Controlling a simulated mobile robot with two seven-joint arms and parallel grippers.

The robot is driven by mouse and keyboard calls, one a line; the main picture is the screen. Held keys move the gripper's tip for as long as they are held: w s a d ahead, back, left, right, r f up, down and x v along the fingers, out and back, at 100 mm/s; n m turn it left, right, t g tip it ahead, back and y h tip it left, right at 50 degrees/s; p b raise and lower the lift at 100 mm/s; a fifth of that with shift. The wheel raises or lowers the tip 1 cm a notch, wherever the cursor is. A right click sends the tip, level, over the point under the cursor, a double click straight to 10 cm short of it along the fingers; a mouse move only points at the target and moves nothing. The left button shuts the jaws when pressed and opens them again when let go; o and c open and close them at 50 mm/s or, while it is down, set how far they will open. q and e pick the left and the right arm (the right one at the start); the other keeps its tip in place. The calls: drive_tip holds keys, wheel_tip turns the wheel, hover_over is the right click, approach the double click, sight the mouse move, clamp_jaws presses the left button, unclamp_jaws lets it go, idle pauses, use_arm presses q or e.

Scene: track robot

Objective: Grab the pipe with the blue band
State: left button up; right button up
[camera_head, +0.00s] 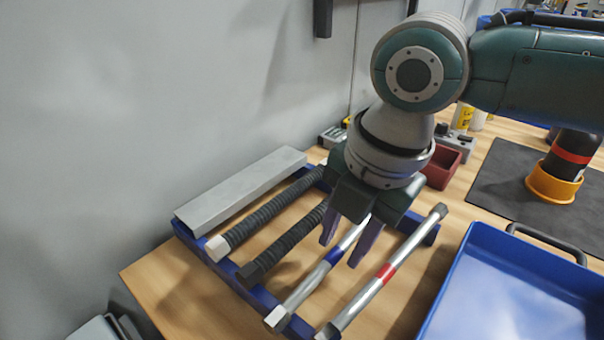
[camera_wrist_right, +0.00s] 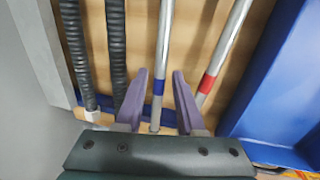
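The pipe with the blue band (camera_head: 312,278) is a silver pipe lying on a blue rack (camera_head: 226,266). In the right wrist view the blue-banded pipe (camera_wrist_right: 163,50) runs between the two purple fingers. My right gripper (camera_head: 346,252) is open above the rack, with its fingers pointing down on either side of this pipe. The wrist view also shows my right gripper (camera_wrist_right: 160,76) apart from the pipe on both sides. I cannot tell how far the fingertips are above it. My left gripper is not in view.
A red-banded pipe (camera_head: 362,298) lies just right of the blue-banded one. Two black ribbed pipes (camera_head: 272,212) and a grey channel bar (camera_head: 240,190) lie to the left. A blue tray (camera_head: 458,254) stands at the right. A grey wall (camera_head: 130,130) rises behind.

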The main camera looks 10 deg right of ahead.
clamp_jaws()
idle(1.1)
